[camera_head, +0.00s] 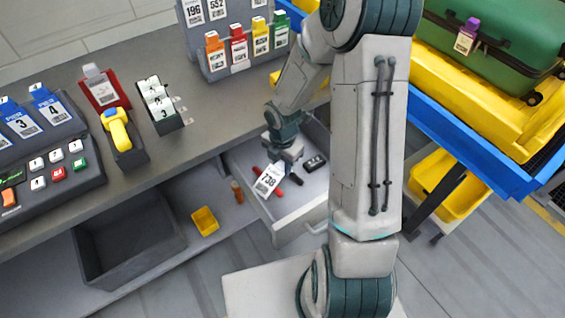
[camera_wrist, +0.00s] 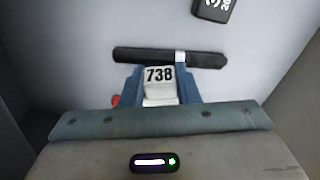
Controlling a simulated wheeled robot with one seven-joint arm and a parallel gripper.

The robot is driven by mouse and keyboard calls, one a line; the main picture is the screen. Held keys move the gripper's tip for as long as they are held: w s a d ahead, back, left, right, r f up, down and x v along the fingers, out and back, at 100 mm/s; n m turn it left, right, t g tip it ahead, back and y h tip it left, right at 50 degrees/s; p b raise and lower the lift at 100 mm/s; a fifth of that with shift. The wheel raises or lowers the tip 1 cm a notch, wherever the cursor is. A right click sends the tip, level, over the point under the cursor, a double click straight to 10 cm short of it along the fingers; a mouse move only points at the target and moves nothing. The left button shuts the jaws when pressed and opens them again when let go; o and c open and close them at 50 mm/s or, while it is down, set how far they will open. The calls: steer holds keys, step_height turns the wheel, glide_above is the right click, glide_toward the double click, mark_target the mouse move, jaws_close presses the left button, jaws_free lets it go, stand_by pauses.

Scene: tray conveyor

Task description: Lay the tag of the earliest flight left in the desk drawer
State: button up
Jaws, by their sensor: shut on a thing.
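My gripper (camera_head: 285,158) is over the open desk drawer (camera_head: 307,205), shut on a white tag (camera_head: 268,181) marked 738. In the head view the tag hangs tilted below the fingers and shows a barcode. In the wrist view the tag (camera_wrist: 159,78) shows between the blue fingers, with its number readable. I cannot tell whether the tag touches the drawer floor. The drawer holds a black marker (camera_wrist: 200,58), a red item (camera_head: 256,170) and a small black block with white print (camera_head: 315,162).
A rack with coloured tags (camera_head: 240,50) stands on the desk (camera_head: 215,115), with a yellow-handled scanner (camera_head: 120,133) and a button console (camera_head: 45,150) to its left. A yellow box (camera_head: 204,221) sits on the lower shelf. A green suitcase (camera_head: 490,45) lies in a yellow tray (camera_head: 440,70) at right.

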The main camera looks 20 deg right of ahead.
steer(key=shift+s+f, duration=0.25)
steer(key=shift+f, duration=0.3)
steer(key=o, duration=1.1)
steer(key=shift+s+f, duration=0.1)
steer(key=shift+s, duration=0.1)
steer(key=shift+d+b, duration=0.1)
steer(key=shift+b, duration=0.2)
steer(key=shift+w+r+p, duration=0.25)
steer(key=shift+r+p, duration=0.25)
steer(key=shift+r, duration=0.1)
step_height(320, 180, up, 11)
steer(key=p, duration=0.3)
steer(key=shift+s+d+r+m+t, duration=0.1)
steer(key=shift+s+r+m+t, duration=0.35)
steer(key=shift+s+r+m, duration=2.95)
steer(key=shift+s+a+r+m+t, duration=0.1)
steer(key=shift+s+r+m+t, duration=0.3)
steer(key=shift+s+r+m, duration=2.95)
steer(key=shift+s+d+r+m+t, duration=0.1)
steer(key=shift+s+r+m+t, duration=0.8)
steer(key=shift+m, duration=4.95)
